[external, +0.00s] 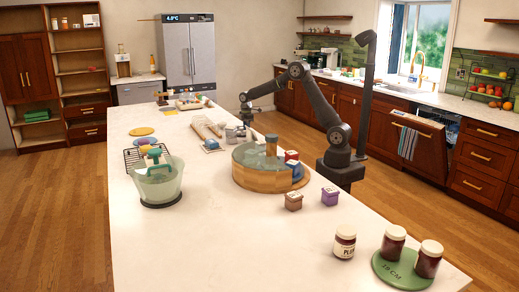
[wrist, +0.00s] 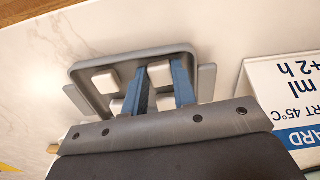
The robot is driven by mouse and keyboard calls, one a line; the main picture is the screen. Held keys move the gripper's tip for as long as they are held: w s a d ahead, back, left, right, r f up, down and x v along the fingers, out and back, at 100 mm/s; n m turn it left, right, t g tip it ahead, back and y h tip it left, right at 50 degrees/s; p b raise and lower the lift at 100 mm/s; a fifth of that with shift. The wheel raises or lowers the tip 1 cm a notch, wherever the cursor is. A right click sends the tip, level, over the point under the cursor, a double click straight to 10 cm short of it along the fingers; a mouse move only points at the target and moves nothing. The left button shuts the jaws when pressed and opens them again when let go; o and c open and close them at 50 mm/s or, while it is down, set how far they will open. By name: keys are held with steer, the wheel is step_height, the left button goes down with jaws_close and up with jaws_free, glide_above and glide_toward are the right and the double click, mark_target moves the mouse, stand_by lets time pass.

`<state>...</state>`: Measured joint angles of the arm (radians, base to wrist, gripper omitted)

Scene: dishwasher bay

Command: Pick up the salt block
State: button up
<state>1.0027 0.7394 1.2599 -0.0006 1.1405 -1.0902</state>
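A grey tray (wrist: 84,76) with several white blocks lies on the counter in the wrist view. I take these for salt blocks, but no label shows on them. One white block (wrist: 160,73) shows between the tips of the two blue fingers of my gripper (wrist: 161,68). Another white block (wrist: 105,80) is to the left of the fingers. The fingers stand apart over the tray; contact with the block between them cannot be told. In the external view my gripper (external: 245,114) is low over the middle of the island, near a small grey tray (external: 236,135).
A white and blue card with printed text (wrist: 285,85) stands close right of the tray. In the external view a round wooden-sided basin (external: 258,180) and a pale green tub (external: 158,185) stand nearer the camera.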

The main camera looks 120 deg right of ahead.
steer(key=c, duration=0.4)
steer(key=shift+o, duration=0.2)
steer(key=shift+r, duration=0.15)
steer(key=shift+r, duration=0.65)
step_height(320, 180, up, 3)
steer(key=shift+s+f, duration=0.1)
steer(key=s+r, duration=0.6)
steer(key=s, duration=0.5)
steer(key=shift+s+d+r, duration=0.25)
steer(key=shift+d+r, duration=0.05)
steer(key=shift+d, duration=0.05)
